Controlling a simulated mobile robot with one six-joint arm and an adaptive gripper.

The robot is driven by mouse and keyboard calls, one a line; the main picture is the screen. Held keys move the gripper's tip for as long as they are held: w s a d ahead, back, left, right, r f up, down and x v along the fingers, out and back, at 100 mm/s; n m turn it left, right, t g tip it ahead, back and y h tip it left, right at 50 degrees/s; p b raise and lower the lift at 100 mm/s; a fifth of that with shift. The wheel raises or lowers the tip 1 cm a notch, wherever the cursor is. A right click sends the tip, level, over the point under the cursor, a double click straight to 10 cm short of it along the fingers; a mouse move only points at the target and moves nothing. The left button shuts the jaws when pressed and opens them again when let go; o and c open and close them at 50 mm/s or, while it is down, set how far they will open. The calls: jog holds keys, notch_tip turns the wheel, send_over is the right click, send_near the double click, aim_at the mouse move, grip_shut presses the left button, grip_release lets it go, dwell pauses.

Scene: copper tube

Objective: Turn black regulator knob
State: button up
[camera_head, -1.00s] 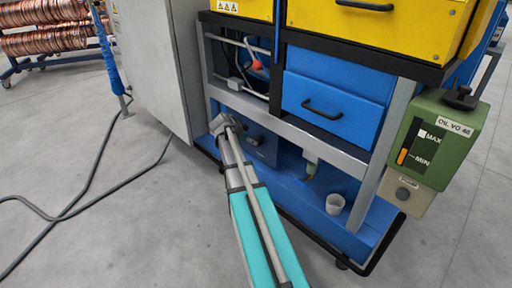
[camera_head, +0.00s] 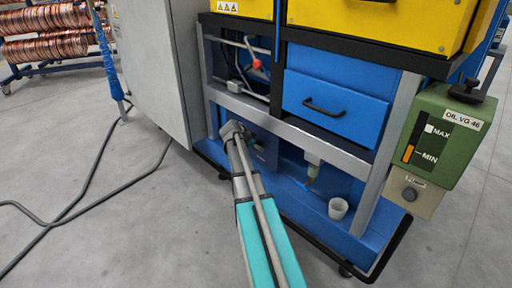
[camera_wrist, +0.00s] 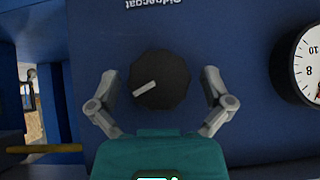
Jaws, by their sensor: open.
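The black regulator knob (camera_wrist: 160,80) sits on a blue panel (camera_wrist: 235,50) in the wrist view. It is round with a ridged edge and a white pointer mark that slants toward the lower left. My gripper (camera_wrist: 160,98) is open, with one finger on each side of the knob. Gaps show between the fingers and the knob, and the fingertips look apart from it. In the head view my arm reaches into the lower bay of the machine, and the knob and fingertips are hidden there.
A white dial gauge (camera_wrist: 310,65) is right of the knob. In the head view, a grey frame rail (camera_head: 290,128) crosses above my arm. A green oil tank (camera_head: 440,135) hangs at the right. Cables lie on the floor.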

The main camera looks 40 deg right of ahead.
jog(key=c, duration=1.1)
jog(key=shift+s+t, duration=0.1)
jog(key=shift+t, duration=0.3)
jog(key=m+t+b, duration=0.1)
jog(key=m+t, duration=0.1)
jog(key=shift+f+t+b, duration=0.1)
jog(key=shift+t+b, duration=0.2)
jog(key=shift+t, duration=0.1)
jog(key=shift+m+t+b, duration=0.5)
jog(key=shift+t+b, duration=0.05)
jog(key=shift+t, duration=0.35)
